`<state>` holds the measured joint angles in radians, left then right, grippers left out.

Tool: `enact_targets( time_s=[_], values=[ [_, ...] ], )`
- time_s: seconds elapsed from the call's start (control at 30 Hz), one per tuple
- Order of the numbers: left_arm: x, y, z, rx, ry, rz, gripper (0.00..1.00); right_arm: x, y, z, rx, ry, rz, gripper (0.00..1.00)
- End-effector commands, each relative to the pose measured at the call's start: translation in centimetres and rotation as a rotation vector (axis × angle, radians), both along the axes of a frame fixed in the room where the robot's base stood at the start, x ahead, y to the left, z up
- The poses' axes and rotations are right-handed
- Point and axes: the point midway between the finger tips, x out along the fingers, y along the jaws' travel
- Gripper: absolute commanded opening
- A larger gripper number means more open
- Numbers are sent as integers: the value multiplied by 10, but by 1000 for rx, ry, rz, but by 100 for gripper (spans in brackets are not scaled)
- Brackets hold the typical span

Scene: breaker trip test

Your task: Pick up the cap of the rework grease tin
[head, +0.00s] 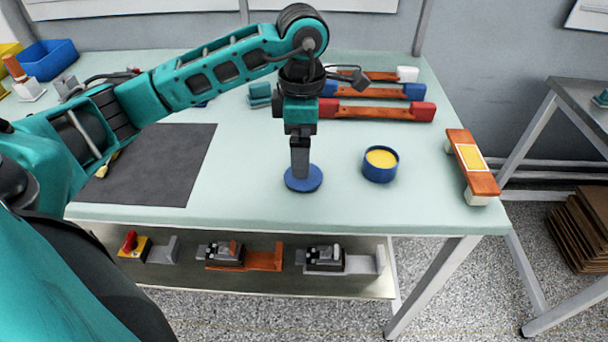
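The rework grease tin (380,166) is a blue round tin, open at the top with yellow grease inside. It stands on the right half of the bench. Its cap (304,184) appears to be the flat blue disc on the bench to the left of the tin. My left gripper (299,170) points straight down over the middle of the cap, its fingertips at or just above it. The fingers line up one behind the other, so their gap and any grip on the cap are hidden. My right gripper is out of view.
Orange-brown bars with red, blue and white ends (375,112) lie behind the cap. Another bar with a yellow label (470,160) lies at the right edge. A dark mat (160,165) covers the left. Breaker-like devices (325,260) sit on the lower shelf.

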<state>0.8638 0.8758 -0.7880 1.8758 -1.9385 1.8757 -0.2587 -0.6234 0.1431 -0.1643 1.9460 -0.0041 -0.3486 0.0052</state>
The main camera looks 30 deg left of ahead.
Motion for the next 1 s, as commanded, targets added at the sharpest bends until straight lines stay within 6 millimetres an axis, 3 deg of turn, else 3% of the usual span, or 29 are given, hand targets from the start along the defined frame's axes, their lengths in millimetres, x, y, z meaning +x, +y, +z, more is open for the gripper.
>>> enact_targets(
  time_s=[0.17, 0.43, 0.77, 1.0],
  values=[
    [-1, -1, -14, -2, 3, 0, 100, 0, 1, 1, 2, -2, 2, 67],
    [-2, -3, -52, -2, 3, 0, 100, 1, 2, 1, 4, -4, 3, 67],
    [-2, -3, -59, -1, -1, -1, 100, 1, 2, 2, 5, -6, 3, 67],
    [-2, -3, -58, -2, 0, -1, 77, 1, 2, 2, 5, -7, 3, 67]
  ],
)
